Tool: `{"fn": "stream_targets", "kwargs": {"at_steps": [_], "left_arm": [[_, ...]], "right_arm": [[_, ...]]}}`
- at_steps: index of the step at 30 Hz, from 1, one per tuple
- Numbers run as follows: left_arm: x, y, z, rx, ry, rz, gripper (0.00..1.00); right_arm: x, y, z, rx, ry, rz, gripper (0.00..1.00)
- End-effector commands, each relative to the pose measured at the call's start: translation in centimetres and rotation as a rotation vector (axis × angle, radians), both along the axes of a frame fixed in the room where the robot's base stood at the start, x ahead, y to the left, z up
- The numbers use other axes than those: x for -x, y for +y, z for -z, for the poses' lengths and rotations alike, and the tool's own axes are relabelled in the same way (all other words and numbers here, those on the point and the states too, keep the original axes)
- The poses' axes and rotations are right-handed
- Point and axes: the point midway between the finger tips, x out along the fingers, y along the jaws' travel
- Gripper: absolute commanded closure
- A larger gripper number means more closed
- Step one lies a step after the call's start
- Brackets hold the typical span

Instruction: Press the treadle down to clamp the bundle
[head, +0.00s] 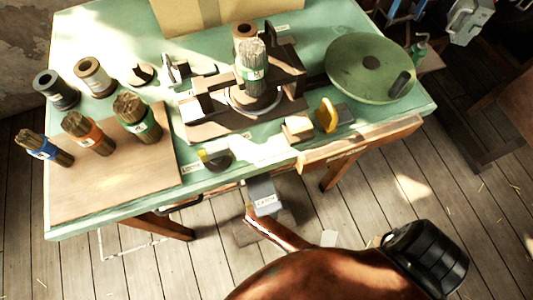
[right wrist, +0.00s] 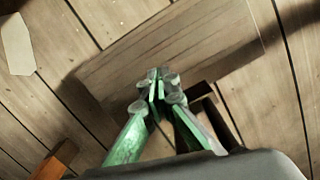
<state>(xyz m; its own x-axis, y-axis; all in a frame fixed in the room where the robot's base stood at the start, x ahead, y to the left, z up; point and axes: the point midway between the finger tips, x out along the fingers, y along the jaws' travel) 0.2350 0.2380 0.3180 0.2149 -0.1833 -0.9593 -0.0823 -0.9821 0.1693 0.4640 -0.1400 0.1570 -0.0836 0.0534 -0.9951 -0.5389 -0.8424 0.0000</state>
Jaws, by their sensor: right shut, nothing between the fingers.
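The bundle (head: 250,73), pale stalks with a green band, stands upright in the press (head: 205,109) on the green table. My left gripper is not in view.
A green handwheel (head: 352,66) is at the table's right. Several banded bundles and spools stand at the left, around a wooden panel (head: 85,195). A yellow piece (head: 326,115) stands near the front edge. Table legs (head: 337,174) flank the treadle. The floor at right is mostly clear.

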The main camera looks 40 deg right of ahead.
Motion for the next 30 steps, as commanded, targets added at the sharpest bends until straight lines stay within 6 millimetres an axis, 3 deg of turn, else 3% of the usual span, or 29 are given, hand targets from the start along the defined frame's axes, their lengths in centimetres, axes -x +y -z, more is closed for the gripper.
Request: {"fn": "stream_targets", "kwargs": {"at_steps": [3,10,30], "left_arm": [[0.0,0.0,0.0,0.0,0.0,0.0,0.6],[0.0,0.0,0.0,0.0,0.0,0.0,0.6],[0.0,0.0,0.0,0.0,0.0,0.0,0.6]], "right_arm": [[-0.2,-0.1,-2.5,-0.003,-0.002,0.003,1.0],[-0.4,-0.3,-5.5,0.0,0.0,0.001,1.0],[-0.4,-0.4,-6.1,0.0,0.002,0.001,1.0]]}}
